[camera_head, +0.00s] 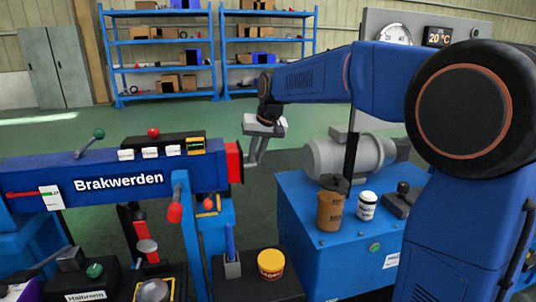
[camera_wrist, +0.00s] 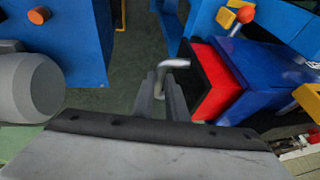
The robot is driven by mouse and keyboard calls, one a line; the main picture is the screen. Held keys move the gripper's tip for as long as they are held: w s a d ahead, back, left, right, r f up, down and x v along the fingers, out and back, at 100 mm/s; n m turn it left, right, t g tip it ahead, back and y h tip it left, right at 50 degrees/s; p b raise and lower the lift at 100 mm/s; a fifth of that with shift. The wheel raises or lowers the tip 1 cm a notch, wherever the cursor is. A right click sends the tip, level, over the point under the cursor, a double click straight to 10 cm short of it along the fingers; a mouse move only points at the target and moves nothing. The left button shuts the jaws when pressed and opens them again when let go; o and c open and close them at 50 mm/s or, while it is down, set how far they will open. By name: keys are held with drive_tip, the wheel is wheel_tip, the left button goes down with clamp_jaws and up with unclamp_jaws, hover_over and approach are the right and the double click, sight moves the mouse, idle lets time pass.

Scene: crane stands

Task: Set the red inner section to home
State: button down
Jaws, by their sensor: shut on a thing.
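The red inner section (camera_head: 234,162) shows as a short red end at the right of the blue boom marked "Brakwerden" (camera_head: 62,184). In the wrist view the red inner section (camera_wrist: 213,82) projects a little from the blue boom (camera_wrist: 265,80). My gripper (camera_head: 251,160) is just right of this red end. In the wrist view my gripper (camera_wrist: 163,97) is shut on a thin grey bent handle (camera_wrist: 172,64) that reaches toward the red face. Its join to the red section is not clear.
A white scale label (camera_head: 50,196) with red and green marks is on the boom's left. A blue cabinet (camera_head: 300,235) at right bears a grey motor (camera_head: 345,155), a brown cup (camera_head: 330,205) and a white jar (camera_head: 367,205). A red-ended lever (camera_head: 175,200) stands before the boom. Green floor lies behind.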

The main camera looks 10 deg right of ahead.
drive_tip(key=shift+a, duration=1.15)
drive_tip(key=c, duration=1.8)
unclamp_jaws()
drive_tip(key=shift+a, duration=0.2)
drive_tip(key=shift+o, duration=0.2)
drive_tip(key=shift+d, duration=0.1)
drive_tip(key=v, duration=1.7)
drive_tip(key=shift+r, duration=0.2)
drive_tip(key=shift+s+d, duration=0.1)
